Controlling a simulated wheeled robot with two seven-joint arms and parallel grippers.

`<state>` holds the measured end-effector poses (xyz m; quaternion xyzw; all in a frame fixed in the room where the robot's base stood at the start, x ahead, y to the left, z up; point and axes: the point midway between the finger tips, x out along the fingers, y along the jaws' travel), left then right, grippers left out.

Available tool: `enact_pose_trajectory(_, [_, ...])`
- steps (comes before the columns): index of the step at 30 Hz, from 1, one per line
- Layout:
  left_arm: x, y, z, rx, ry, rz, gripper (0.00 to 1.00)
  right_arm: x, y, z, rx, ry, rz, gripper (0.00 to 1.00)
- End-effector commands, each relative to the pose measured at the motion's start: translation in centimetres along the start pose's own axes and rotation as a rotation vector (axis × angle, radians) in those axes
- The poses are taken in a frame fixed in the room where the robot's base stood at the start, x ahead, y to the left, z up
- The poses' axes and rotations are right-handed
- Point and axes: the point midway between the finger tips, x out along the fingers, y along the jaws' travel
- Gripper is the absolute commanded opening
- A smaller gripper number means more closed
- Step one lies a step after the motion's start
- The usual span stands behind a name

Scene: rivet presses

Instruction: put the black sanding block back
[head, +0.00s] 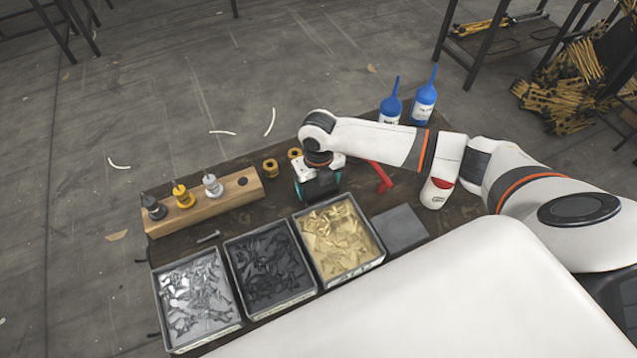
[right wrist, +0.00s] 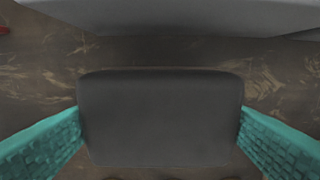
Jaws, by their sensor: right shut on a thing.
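My right gripper (head: 318,188) is over the dark workbench, behind the tray of brass-coloured pieces. Its teal fingers are shut on the black sanding block, which also shows in the right wrist view (right wrist: 160,118). There the block sits level between the two fingers, with a finger at each side. In the head view the block is mostly hidden by the gripper. I cannot tell its height above the bench. A flat dark grey square pad (head: 399,229) lies bare to the right of the brass tray. My left gripper is not in view.
Trays of silver (head: 237,318), black (head: 310,283) and brass pieces (head: 376,249) line the front. A wooden holder (head: 250,191) with several coloured fittings stands left. Yellow rings (head: 270,168), a red-handled item (head: 381,174) and blue bottles (head: 424,101) are nearby.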

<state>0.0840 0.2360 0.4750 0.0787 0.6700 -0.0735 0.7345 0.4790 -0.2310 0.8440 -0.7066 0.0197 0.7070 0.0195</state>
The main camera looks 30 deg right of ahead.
Motion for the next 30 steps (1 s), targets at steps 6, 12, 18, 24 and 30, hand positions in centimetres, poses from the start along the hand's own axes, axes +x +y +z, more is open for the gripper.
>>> enact_pose_trajectory(6, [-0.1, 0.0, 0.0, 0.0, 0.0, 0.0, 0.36, 0.6, 0.0, 0.0, -0.001, 0.001, 0.0, 0.61])
enact_pose_trajectory(12, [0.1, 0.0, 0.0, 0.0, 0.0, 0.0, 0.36, 1.0, 0.0, 0.0, 0.0, 0.001, 0.0, 0.61])
enact_pose_trajectory(18, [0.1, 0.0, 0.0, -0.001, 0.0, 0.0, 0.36, 0.9, 0.0, 0.0, 0.0, 0.0, 0.0, 1.0])
enact_pose_trajectory(24, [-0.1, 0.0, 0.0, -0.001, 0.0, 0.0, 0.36, 0.5, 0.0, 0.0, 0.0, 0.001, 0.0, 1.0])
enact_pose_trajectory(30, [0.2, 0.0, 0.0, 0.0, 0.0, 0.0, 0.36, -2.1, 0.0, -0.1, 0.0, 0.005, -0.002, 1.0])
